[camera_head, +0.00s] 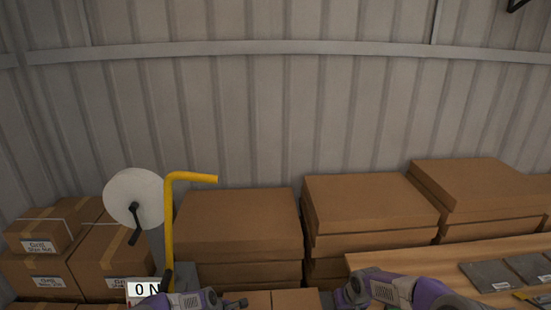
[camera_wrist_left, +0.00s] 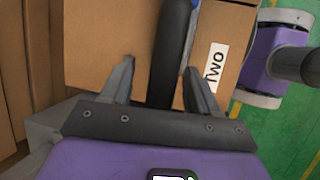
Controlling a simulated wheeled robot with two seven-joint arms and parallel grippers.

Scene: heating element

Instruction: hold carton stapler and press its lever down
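In the left wrist view, a dark curved bar (camera_wrist_left: 170,50) runs between the two fingers of my left gripper (camera_wrist_left: 162,85). It may be part of the carton stapler, whose whole shape I cannot make out. A gap shows beside the bar and the fingers are apart. In the head view my left gripper (camera_head: 238,303) is at the bottom edge, partly cut off. My right gripper (camera_head: 345,297) is to its right; its fingers are too unclear to read.
A yellow bent bar (camera_head: 168,225) and a white roll with a black crank (camera_head: 133,195) stand left. Carton stacks (camera_head: 240,220) line the wall. A wooden table (camera_head: 420,262) with grey plates (camera_head: 490,275) is at right.

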